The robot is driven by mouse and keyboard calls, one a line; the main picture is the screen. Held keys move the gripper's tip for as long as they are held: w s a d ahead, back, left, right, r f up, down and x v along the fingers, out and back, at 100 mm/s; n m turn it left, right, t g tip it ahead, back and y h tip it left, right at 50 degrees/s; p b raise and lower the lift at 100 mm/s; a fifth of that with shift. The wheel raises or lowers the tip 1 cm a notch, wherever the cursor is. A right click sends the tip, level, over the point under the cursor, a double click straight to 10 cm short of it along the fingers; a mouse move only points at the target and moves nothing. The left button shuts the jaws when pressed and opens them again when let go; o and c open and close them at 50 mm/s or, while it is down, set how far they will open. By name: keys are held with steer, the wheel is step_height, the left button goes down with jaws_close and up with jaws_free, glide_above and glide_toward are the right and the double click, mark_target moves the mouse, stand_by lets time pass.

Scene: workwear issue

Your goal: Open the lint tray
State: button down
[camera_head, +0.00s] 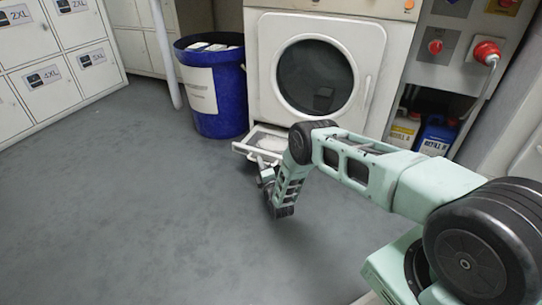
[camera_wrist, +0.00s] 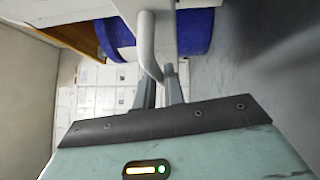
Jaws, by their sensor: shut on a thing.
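The lint tray (camera_head: 262,140) sticks out from the bottom front of the white dryer (camera_head: 300,110), partly open. Its white inside shows from above, and my arm hides part of its right side. My gripper (camera_head: 264,174) is low in front of the tray, at its handle, and the fingers are small in the head view. In the wrist view my gripper (camera_wrist: 158,84) has its two fingers on either side of the pale handle bar (camera_wrist: 146,42), shut on it.
A blue bin (camera_head: 218,105) with white contents stands left of the dryer. White lockers (camera_head: 50,60) line the left wall. Refill bottles (camera_head: 420,130) stand right of the dryer under a control panel (camera_head: 457,45). The grey floor on the left is clear.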

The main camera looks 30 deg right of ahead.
steer(key=s+a, duration=0.1)
steer(key=s+a+p, duration=0.1)
steer(key=a, duration=0.1)
steer(key=shift+s+a, duration=0.3)
steer(key=shift+s, duration=0.1)
steer(key=shift+a+f, duration=0.1)
steer(key=c, duration=1.5)
jaws_free()
steer(key=shift+s+p, duration=0.1)
steer(key=shift+p, duration=0.2)
